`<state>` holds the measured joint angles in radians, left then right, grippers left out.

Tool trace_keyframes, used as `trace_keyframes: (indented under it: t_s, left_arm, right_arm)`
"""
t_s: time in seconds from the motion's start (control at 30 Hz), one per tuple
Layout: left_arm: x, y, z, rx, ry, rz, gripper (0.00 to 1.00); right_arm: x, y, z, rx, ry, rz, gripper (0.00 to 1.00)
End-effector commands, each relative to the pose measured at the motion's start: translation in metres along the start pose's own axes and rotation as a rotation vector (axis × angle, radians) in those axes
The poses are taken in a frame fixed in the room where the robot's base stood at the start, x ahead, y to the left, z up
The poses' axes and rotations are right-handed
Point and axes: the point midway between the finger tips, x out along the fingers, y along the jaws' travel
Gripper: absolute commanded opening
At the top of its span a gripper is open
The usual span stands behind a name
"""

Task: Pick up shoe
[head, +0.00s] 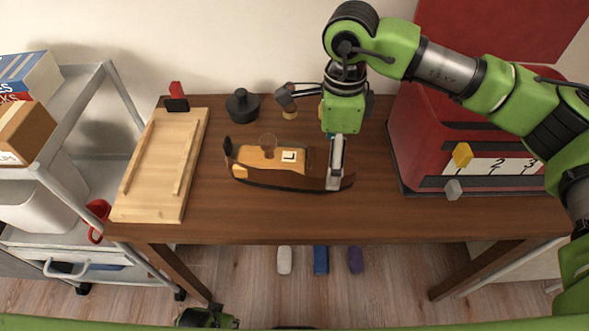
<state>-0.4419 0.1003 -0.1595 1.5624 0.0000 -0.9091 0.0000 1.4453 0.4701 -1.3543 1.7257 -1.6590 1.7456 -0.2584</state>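A long, low dark-brown object (257,180) lies on the desk, and I take it for the shoe.
The wooden desk (330,220) has a pale wooden board (160,165) at left and a red numbered box (430,125) at right. A dark round object (242,105) stands behind. A grey shelf cart (115,115) stands left. Three small blocks lie on the floor.

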Motion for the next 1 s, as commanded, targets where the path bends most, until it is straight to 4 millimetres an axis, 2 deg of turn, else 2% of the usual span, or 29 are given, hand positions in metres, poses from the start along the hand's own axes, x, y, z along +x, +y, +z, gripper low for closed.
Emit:
trace_keyframes:
  t_s: [0.17, 0.43, 0.67, 0.7, 0.9, 1.0]
  left_arm:
    - [0.0, 0.0, 0.0, 0.0, 0.0, 0.0, 0.4]
    - [0.0, 0.0, 0.0, 0.0, 0.0, 0.0, 0.4]
    - [0.0, 0.0, 0.0, 0.0, 0.0, 0.0, 0.4]
    - [0.0, 0.0, 0.0, 0.0, 0.0, 0.0, 0.4]
    - [0.0, 0.0, 0.0, 0.0, 0.0, 0.0, 0.4]
    - [0.0, 0.0, 0.0, 0.0, 0.0, 0.0, 0.4]
  right_arm:
    - [0.012, 0.0, 0.001, 0.0, 0.0, 0.003, 0.82]
    - [0.05, -0.003, 0.003, 0.001, 0.0, 0.003, 0.82]
    - [0.054, -0.004, 0.004, 0.001, -0.001, 0.001, 0.82]
    - [0.054, -0.004, 0.004, 0.001, -0.001, 0.001, 0.79]
    - [0.054, -0.004, 0.004, 0.001, -0.001, 0.001, 0.29]
    - [0.052, -0.004, 0.004, 0.001, -0.004, -0.001, 0.29]
